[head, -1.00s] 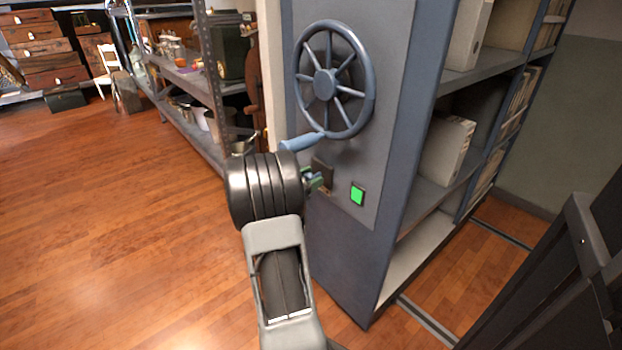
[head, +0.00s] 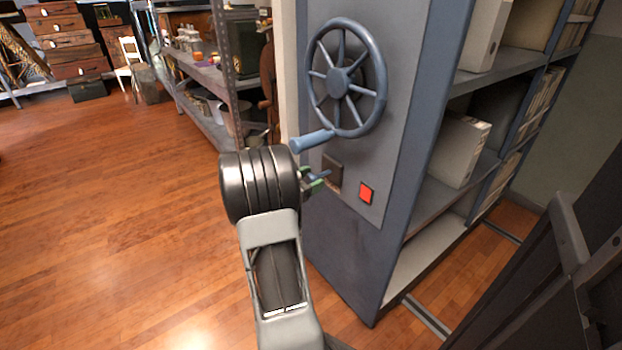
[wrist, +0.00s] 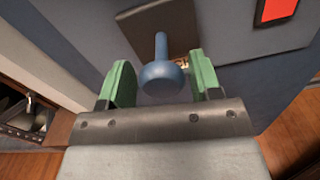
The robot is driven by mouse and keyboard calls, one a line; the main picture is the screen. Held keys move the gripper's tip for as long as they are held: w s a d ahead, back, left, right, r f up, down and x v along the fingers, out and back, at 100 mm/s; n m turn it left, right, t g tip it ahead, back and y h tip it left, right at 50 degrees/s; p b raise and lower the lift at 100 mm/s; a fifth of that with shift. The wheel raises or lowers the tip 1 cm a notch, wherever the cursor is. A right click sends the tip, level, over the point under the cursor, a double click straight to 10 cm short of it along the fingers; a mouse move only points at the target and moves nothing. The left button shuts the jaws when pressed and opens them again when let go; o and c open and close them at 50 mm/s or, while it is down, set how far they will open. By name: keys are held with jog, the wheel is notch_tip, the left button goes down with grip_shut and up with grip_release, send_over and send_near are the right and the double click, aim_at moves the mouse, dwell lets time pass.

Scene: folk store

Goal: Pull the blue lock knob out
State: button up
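The blue lock knob (wrist: 163,78) has a round head on a thin stem that sticks out of a dark plate (wrist: 150,28) on the cabinet's end panel. In the wrist view its head lies between my gripper's (wrist: 160,68) two green fingers, with a visible gap on each side. My gripper is open and holds nothing. In the head view my gripper (head: 313,181) is just in front of the plate (head: 333,170), and the knob's stem (head: 323,175) shows beyond the fingers. A small indicator (head: 366,194) beside the plate is red; it also shows in the wrist view (wrist: 276,10).
A spoked handwheel (head: 346,78) with a blue handle (head: 312,140) sits on the panel just above my gripper. Open shelves (head: 445,205) with boxes stand to the right. A metal rack (head: 205,75) stands behind left. The wooden floor at left is clear.

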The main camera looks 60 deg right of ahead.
jog(key=shift+o, duration=1)
jog(key=shift+s, duration=0.1)
jog(key=p+v, duration=0.4)
jog(key=v, duration=0.9)
jog(key=shift+a, duration=0.3)
jog(key=s+a+r+m+t+y+p, duration=0.1)
jog(key=a+r+m+t+y+p, duration=0.4)
jog(key=a+r+p, duration=1)
jog(key=s+a+r+m+t+y+p, duration=0.2)
jog(key=a+r+m+t+y+p, duration=0.3)
jog(key=a+r+y+p, duration=0.6)
jog(key=a+r+m+p, duration=0.1)
jog(key=a+r+p, duration=0.3)
jog(key=r+p, duration=0.3)
jog(key=shift+w+v, duration=0.35)
jog(key=shift+v, duration=1.65)
jog(key=shift+a+r+m+t+y, duration=0.2)
jog(key=shift+r+m+t+y, duration=0.1)
jog(key=shift+y, duration=0.1)
jog(key=shift+c, duration=0.2)
